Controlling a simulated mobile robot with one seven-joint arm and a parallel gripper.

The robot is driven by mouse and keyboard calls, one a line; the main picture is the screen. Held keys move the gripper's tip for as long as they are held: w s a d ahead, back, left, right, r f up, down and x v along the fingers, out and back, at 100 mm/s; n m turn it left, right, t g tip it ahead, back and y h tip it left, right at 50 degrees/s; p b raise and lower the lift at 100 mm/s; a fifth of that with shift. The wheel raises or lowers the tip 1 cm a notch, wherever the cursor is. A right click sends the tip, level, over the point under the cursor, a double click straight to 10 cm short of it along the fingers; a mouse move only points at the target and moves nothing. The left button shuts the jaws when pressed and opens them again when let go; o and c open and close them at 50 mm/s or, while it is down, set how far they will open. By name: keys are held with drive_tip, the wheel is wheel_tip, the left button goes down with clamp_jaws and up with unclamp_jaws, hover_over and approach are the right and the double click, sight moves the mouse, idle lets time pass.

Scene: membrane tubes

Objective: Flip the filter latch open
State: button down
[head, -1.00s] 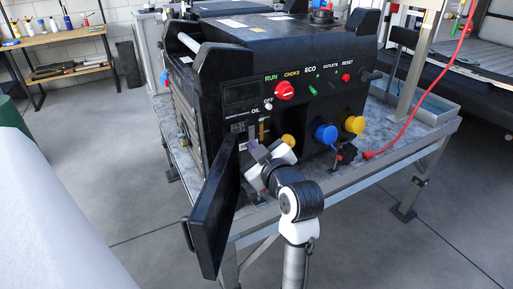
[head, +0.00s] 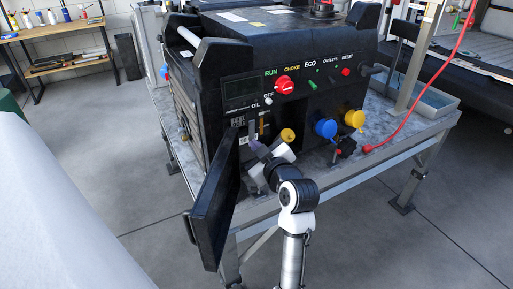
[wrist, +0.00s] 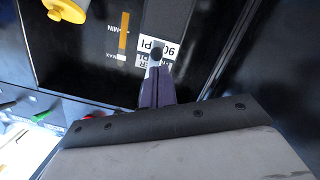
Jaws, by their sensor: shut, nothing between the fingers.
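The black generator (head: 285,55) has its front side door (head: 216,205) swung open toward the lower left. Behind it, the recess shows labels, an orange level strip (head: 262,128) and a yellow cap (head: 288,135). My gripper (head: 258,150) is at this recess, its purple fingers shut and empty. In the wrist view the fingers (wrist: 157,88) point at the labelled panel, below the orange strip and to the right of the yellow cap (wrist: 68,8). A small black knob on a pale stem (wrist: 156,55) shows at the fingertips. It may be the latch; I cannot tell whether they touch.
The open door hems my arm in on the left. Blue (head: 326,129) and yellow (head: 354,119) plugs and a red cable (head: 405,122) are on the right. The generator stands on a metal table (head: 350,178). The floor in front is clear.

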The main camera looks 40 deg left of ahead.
drive_tip(key=shift+w+d+f+n+b, duration=0.15)
drive_tip(key=shift+w+n+b, duration=0.2)
drive_tip(key=shift+n+b, duration=0.75)
drive_tip(key=w+r+n+b, duration=0.1)
drive_tip(key=n+b, duration=0.3)
drive_tip(key=b, duration=0.1)
drive_tip(key=w+d+r+n+t+b, duration=0.1)
drive_tip(key=n+b, duration=0.3)
drive_tip(key=b, duration=0.1)
drive_tip(key=w+r+n+t+y+b, duration=0.1)
drive_tip(key=w+n+b, duration=0.1)
drive_tip(key=n+b, duration=0.3)
drive_tip(key=shift+d+b, duration=0.35)
drive_tip(key=shift+b, duration=0.2)
drive_tip(key=shift+f, duration=0.1)
